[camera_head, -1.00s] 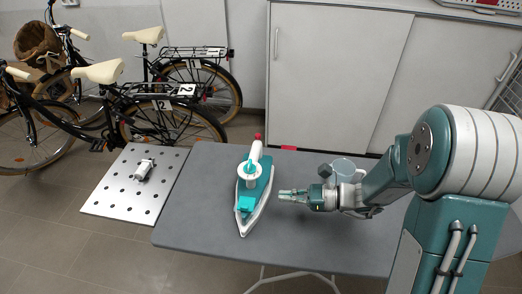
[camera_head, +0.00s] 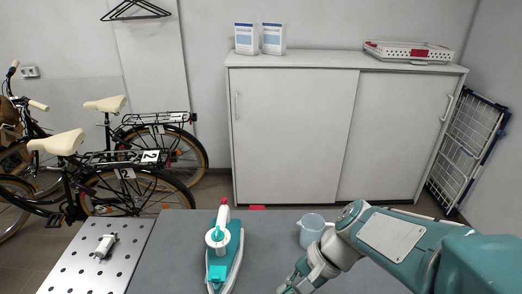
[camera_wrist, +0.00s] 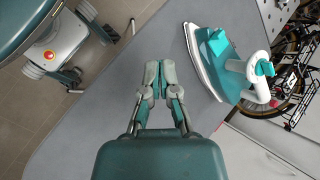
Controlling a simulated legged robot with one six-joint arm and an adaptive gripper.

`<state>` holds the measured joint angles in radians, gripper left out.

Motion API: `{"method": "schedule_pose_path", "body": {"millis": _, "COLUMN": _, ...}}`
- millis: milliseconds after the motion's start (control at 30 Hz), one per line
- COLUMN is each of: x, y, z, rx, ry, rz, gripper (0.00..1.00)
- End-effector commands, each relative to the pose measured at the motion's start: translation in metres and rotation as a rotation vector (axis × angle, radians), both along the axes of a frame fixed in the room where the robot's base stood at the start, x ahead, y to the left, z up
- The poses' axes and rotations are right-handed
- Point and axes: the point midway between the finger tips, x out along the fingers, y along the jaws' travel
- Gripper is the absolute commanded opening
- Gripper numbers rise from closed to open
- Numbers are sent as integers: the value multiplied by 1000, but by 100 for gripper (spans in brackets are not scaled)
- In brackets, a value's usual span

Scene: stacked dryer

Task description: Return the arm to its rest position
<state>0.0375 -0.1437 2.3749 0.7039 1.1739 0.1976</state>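My gripper (camera_wrist: 159,76) shows in the wrist view with its two fingers together, shut and empty above the grey table (camera_wrist: 95,105). In the head view my teal and white arm comes in from the lower right, and its gripper end is at the bottom edge, mostly cut off. A teal and white iron (camera_head: 223,262) lies on the grey table (camera_head: 170,250), left of my gripper and apart from it. In the wrist view the iron (camera_wrist: 220,62) is to the right of the fingers.
A translucent blue cup (camera_head: 311,229) stands on the table close to my arm. A perforated metal panel (camera_head: 75,274) with a small white object (camera_head: 105,245) is at left. Bicycles (camera_head: 125,185) and a white cabinet (camera_head: 290,135) stand behind. A folded rack (camera_head: 466,150) is at right.

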Motion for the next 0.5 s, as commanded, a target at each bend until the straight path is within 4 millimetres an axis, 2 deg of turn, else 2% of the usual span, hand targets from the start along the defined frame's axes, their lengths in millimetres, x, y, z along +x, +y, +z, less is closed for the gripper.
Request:
{"method": "schedule_pose_path", "body": {"millis": 200, "x": -18, "y": -30, "z": 17, "rx": -208, "ry": -246, "rz": 142, "gripper": 0}}
{"method": "schedule_pose_path", "body": {"millis": 500, "x": -33, "y": -75, "z": 47, "rx": -512, "ry": -566, "rz": 320, "gripper": 0}}
